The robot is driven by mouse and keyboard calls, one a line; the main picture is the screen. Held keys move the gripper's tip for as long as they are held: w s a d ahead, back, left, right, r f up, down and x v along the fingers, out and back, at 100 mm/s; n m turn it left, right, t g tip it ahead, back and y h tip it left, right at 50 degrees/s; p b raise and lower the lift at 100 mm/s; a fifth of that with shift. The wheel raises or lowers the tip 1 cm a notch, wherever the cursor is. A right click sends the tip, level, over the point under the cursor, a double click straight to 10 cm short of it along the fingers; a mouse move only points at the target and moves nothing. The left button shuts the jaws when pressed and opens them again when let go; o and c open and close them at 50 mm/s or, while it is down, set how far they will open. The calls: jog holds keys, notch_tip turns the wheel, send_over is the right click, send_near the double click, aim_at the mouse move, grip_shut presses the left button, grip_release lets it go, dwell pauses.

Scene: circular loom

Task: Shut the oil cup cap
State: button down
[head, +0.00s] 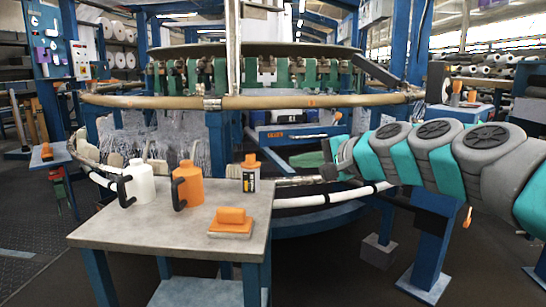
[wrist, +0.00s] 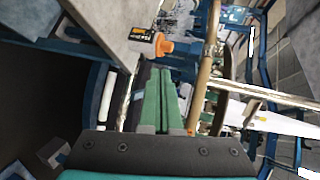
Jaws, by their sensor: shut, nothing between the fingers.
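I cannot make out for certain an oil cup or its cap in either view. My gripper (wrist: 157,72) shows in the wrist view as two green fingers side by side, shut and empty. In the head view my arm reaches in from the right, and its end is small and hard to make out in front of the loom. A labelled bottle with an orange top (head: 250,172) stands upright at the table's back right corner. It also shows in the wrist view (wrist: 143,42), beyond the fingertips and apart from them.
The grey table (head: 150,232) also holds a white jug (head: 139,183), an orange jug (head: 187,185) and an orange block-like item (head: 231,222). The loom's tan ring rail (head: 270,102) runs behind. A blue post (head: 432,240) stands at right. Open floor lies at left.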

aim_at(253, 159)
jog(key=x, duration=1.2)
jog(key=shift+w+a+r+b, duration=0.2)
jog(key=shift+w+r+b, duration=0.05)
jog(key=shift+r+b, duration=0.1)
jog(key=shift+w+a, duration=0.35)
jog(key=shift+a, duration=0.05)
jog(key=shift+a+r, duration=0.1)
jog(key=shift+a+p, duration=0.2)
jog(key=shift+p, duration=0.25)
jog(key=shift+a+m+t+h+p, duration=0.1)
jog(key=shift+m+t+h+p, duration=0.2)
jog(key=shift+m+t+p, duration=0.1)
jog(key=shift+w, duration=0.1)
